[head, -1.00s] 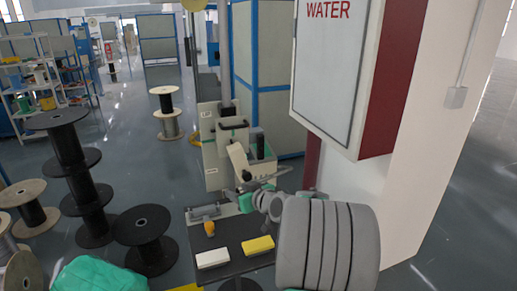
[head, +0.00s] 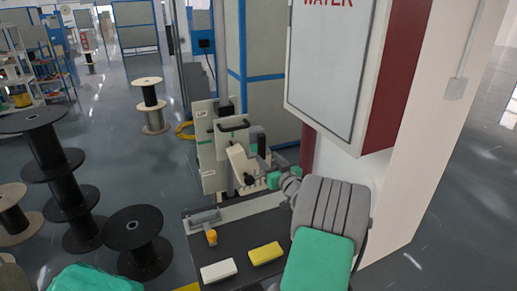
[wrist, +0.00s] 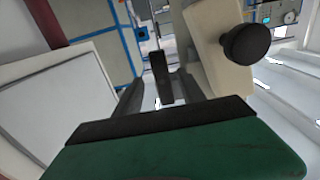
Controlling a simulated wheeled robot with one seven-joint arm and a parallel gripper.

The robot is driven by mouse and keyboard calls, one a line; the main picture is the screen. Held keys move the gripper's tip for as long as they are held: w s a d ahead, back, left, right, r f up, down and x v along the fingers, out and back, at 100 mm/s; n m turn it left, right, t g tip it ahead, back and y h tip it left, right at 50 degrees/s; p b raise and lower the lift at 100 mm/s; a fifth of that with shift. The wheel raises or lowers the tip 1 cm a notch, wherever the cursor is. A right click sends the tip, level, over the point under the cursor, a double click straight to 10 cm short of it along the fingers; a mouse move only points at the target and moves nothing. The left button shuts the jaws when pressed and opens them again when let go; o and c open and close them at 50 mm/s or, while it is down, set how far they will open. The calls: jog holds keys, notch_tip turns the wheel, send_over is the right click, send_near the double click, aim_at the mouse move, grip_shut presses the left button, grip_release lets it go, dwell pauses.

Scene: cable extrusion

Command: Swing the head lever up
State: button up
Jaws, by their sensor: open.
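The machine (head: 208,150) stands in front of the blue-framed panels, with a beige angled arm (head: 239,162) ending in a dark knob; this looks like the head lever. In the wrist view the beige arm (wrist: 212,50) and its black knob (wrist: 247,43) lie to the right of my fingers. My gripper (head: 256,182) is beside the lower end of the arm in the head view. In the wrist view my gripper (wrist: 158,92) is open, its fingers spread. A dark upright bar (wrist: 160,75) shows between them; I cannot tell what it belongs to or its depth.
A dark bench (head: 235,235) below holds a white block (head: 218,271), a yellow block (head: 265,254) and an orange-topped item (head: 211,237). A white cabinet (head: 325,70) on a pillar stands close at right. Black spools (head: 135,240) stand at left.

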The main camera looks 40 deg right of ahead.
aim_at(263, 152)
jog(key=p+x, duration=0.1)
jog(key=x, duration=0.5)
jog(key=shift+p, duration=0.3)
jog(key=shift+c, duration=0.6)
jog(key=shift+a, duration=0.1)
grip_shut()
